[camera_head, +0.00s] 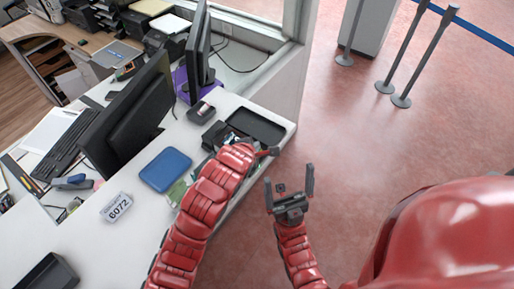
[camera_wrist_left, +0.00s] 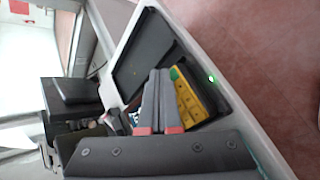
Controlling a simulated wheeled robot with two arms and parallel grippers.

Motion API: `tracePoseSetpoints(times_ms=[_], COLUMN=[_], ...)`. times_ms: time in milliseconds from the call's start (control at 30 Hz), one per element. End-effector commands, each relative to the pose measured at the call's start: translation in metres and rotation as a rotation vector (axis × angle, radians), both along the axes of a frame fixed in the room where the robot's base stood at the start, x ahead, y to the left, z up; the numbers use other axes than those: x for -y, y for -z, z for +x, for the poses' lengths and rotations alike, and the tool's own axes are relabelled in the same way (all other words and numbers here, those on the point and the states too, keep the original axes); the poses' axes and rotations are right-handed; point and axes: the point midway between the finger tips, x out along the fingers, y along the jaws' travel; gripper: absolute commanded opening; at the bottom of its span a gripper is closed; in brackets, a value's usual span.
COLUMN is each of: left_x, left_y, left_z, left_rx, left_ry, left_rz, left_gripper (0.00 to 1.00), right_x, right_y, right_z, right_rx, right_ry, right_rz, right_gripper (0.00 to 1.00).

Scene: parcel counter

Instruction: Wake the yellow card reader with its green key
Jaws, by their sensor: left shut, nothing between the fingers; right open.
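The yellow card reader (camera_wrist_left: 190,98) shows in the left wrist view as a yellow body with dark keys, beside the black tray. A small green patch is at its upper end, but I cannot tell for sure that it is the green key. In the head view the reader is hidden behind my left arm. My left gripper (camera_wrist_left: 159,73) is shut and empty, its fingers just left of the reader in the wrist view; I cannot tell whether they touch it. In the head view its end (camera_head: 268,151) is at the counter's edge. My right gripper (camera_head: 290,191) is open and empty, off the counter's side.
A black tray (camera_head: 256,126) lies at the counter's far corner. A small green light (camera_wrist_left: 211,79) glows beside the reader. Open floor lies right.

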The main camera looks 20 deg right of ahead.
Motion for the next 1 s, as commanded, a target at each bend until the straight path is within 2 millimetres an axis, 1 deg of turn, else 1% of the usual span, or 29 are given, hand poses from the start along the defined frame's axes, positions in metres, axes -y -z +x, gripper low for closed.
tracePoseSetpoints(times_ms=[333,733,867,1000], left_x=[0.003,0.003,0.004,0.006], left_y=[-0.014,-0.017,-0.026,-0.040], left_z=[-0.002,-0.003,-0.004,-0.006], left_rx=[0.003,0.001,0.002,0.002], left_ry=[0.001,0.000,0.001,0.000], left_rz=[-0.003,-0.001,-0.003,-0.004], left_gripper=[0.00,0.00,0.00,0.00], right_x=[0.000,0.000,0.000,0.000], right_y=[0.003,0.003,0.002,0.002], right_z=[0.000,0.000,0.000,0.000], right_rx=[0.000,0.000,0.000,0.000], right_ry=[0.000,0.000,0.000,0.000], right_rz=[0.000,0.000,0.000,0.000], right_gripper=[1.00,1.00,1.00,1.00])
